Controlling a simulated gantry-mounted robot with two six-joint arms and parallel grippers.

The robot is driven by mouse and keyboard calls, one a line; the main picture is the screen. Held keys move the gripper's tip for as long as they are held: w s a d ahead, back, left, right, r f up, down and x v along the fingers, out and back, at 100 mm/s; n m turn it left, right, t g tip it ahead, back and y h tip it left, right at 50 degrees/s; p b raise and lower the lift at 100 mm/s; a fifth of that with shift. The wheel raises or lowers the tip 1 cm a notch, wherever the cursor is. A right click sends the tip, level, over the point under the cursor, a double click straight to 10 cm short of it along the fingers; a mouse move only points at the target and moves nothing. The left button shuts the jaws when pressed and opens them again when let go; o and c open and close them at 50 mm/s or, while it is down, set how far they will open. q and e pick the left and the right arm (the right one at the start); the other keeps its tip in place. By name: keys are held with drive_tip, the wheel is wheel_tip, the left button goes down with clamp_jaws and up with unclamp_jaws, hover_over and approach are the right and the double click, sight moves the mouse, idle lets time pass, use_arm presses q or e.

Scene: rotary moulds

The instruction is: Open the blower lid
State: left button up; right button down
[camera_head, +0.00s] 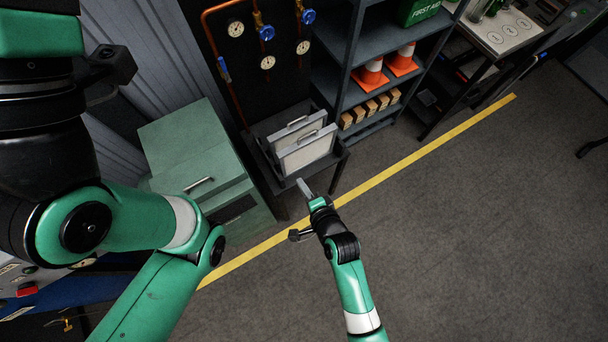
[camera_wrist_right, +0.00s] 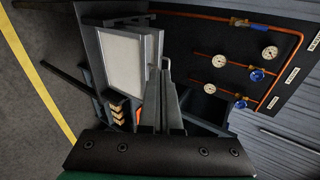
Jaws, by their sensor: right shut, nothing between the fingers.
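A pale green box cabinet (camera_head: 182,150) with a metal handle (camera_head: 199,185) on its front stands left of centre in the head view. Next to it, two pale panels in grey frames (camera_head: 308,150) with bar handles stand on a dark stand. A panel also shows in the right wrist view (camera_wrist_right: 122,57). I cannot tell for sure which part is the blower lid.
A wall board with copper pipes, gauges (camera_head: 268,62) and blue valves is behind the stand. A shelf (camera_head: 348,60) with orange cones and small blocks stands to its right. A yellow floor line (camera_head: 420,160) crosses the room.

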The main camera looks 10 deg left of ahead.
drive_tip(key=r+p, duration=0.1)
drive_tip(key=w+a+r, duration=0.1)
drive_tip(key=r, duration=0.1)
drive_tip(key=r+p, duration=0.1)
drive_tip(key=shift+w+a+r+p, duration=0.2)
drive_tip(key=shift+w+p, duration=0.05)
drive_tip(key=shift+p, duration=0.1)
idle(1.2)
drive_tip(key=p+v, duration=0.2)
drive_tip(key=v, duration=0.9)
drive_tip(key=shift+s+r, duration=0.2)
drive_tip(key=shift+s, duration=0.05)
drive_tip(key=shift+d, duration=0.15)
